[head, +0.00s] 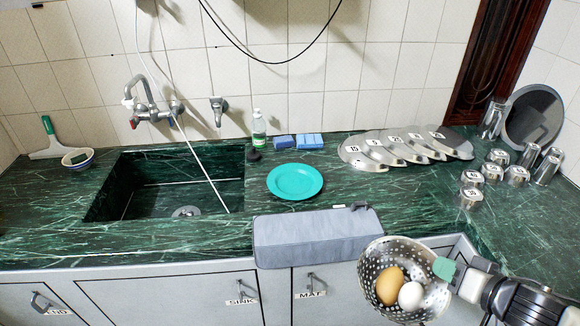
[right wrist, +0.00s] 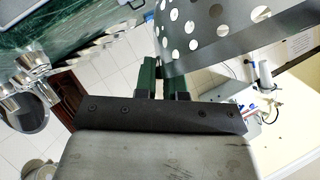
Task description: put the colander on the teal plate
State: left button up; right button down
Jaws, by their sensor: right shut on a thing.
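The perforated metal colander (head: 402,252) is in front of the counter at the lower right of the head view, tilted so that its inside shows. A brown egg-like item (head: 390,286) and a white egg (head: 411,295) lie in it. My right gripper (head: 445,269) is shut on the colander's right rim. In the right wrist view the green fingers (right wrist: 164,78) hold the edge of the colander (right wrist: 215,48). The teal plate (head: 295,181) lies flat and empty on the green counter, up and left of the colander. My left gripper is not in view.
A grey folded mat (head: 315,238) lies over the counter's front edge between colander and plate. The sink (head: 165,187) is left of the plate. Numbered metal lids (head: 385,151) are to its right, with several steel cups (head: 516,176) farther right. A bottle (head: 258,128) stands behind.

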aim_at(296, 195)
jog(key=i+j, duration=1)
jog(key=i, duration=0.1)
